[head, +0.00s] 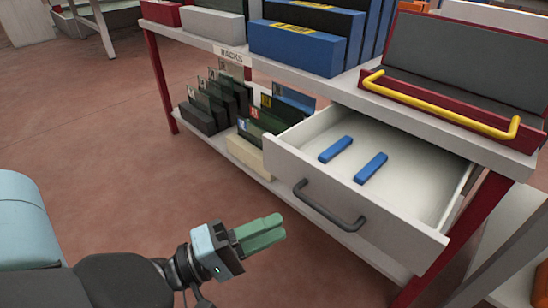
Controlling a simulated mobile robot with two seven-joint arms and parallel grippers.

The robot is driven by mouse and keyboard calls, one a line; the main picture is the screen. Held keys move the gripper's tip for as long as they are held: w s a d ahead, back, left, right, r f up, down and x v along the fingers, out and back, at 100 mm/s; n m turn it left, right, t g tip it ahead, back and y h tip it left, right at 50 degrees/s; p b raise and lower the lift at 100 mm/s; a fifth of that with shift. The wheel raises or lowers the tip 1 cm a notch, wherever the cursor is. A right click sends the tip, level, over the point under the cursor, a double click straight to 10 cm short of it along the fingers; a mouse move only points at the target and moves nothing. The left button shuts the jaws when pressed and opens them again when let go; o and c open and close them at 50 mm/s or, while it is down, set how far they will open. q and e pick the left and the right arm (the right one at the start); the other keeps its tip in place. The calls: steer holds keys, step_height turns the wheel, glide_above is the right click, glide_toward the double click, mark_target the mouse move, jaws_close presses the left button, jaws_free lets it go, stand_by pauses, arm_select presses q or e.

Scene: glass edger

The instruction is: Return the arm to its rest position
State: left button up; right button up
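My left arm comes in from the lower left. Its gripper (278,228) has two green fingers lying side by side with no clear gap, and nothing shows between them. It is in front of the open drawer (407,226), apart from its dark handle (330,207), over the reddish floor. My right gripper is not in view.
Two blue bars (335,149) (371,167) lie in the pulled-out white drawer. Dark panes (215,100) stand in racks on the lower shelf. Blue boxes (295,45) and a yellow-handled red case (440,103) are on top. Floor at left is clear.

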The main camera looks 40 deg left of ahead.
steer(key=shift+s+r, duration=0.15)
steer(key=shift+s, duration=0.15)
